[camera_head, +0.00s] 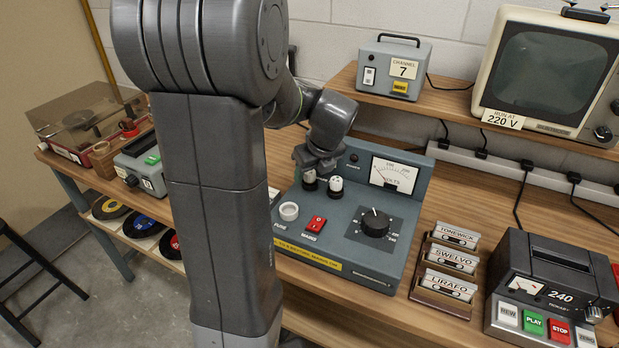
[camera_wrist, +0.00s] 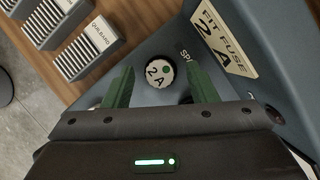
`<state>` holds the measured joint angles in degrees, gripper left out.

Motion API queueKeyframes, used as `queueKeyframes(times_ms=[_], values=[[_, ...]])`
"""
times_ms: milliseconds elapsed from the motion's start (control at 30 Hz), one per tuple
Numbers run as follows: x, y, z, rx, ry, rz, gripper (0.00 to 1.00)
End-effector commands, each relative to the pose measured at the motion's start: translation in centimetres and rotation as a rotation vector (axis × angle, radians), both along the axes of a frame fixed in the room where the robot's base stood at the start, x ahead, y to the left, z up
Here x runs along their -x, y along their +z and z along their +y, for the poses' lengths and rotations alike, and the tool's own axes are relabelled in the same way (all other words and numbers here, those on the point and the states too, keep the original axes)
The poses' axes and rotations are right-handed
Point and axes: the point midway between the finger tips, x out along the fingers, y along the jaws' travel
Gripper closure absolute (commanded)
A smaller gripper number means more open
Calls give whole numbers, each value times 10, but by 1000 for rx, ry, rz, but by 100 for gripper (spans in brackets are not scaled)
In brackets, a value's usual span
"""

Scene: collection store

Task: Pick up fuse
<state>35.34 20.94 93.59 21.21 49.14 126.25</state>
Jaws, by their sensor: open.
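A round white-topped fuse (camera_wrist: 158,74) marked "2 A" with a green dot lies between my gripper's two green fingers in the wrist view, with gaps on both sides. My gripper (camera_wrist: 161,82) is open and empty. In the head view my gripper (camera_head: 319,160) is low over the back of the blue-grey power unit (camera_head: 340,236). Two white-topped fuses show just under it, a left one (camera_head: 309,181) and a right one (camera_head: 336,184). I cannot tell which one the wrist view shows. A white round fuse socket (camera_head: 289,211) is in front, beside the red mains switch (camera_head: 314,224).
The voltmeter (camera_head: 393,173) and black dial (camera_head: 374,223) are right of my gripper. A cassette rack (camera_head: 440,296) and tape deck (camera_head: 550,290) stand farther right. A raised shelf (camera_head: 450,101) with the channel box (camera_head: 394,67) and monitor (camera_head: 545,70) is behind.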

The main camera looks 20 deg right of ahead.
Motion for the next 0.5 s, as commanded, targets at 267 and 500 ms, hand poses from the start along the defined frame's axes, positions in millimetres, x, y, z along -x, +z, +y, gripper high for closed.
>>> queueKeyframes(times_ms=[267,500], values=[[-3,-6,0,1,0,-1,48],[-3,-6,0,1,0,-1,87]])
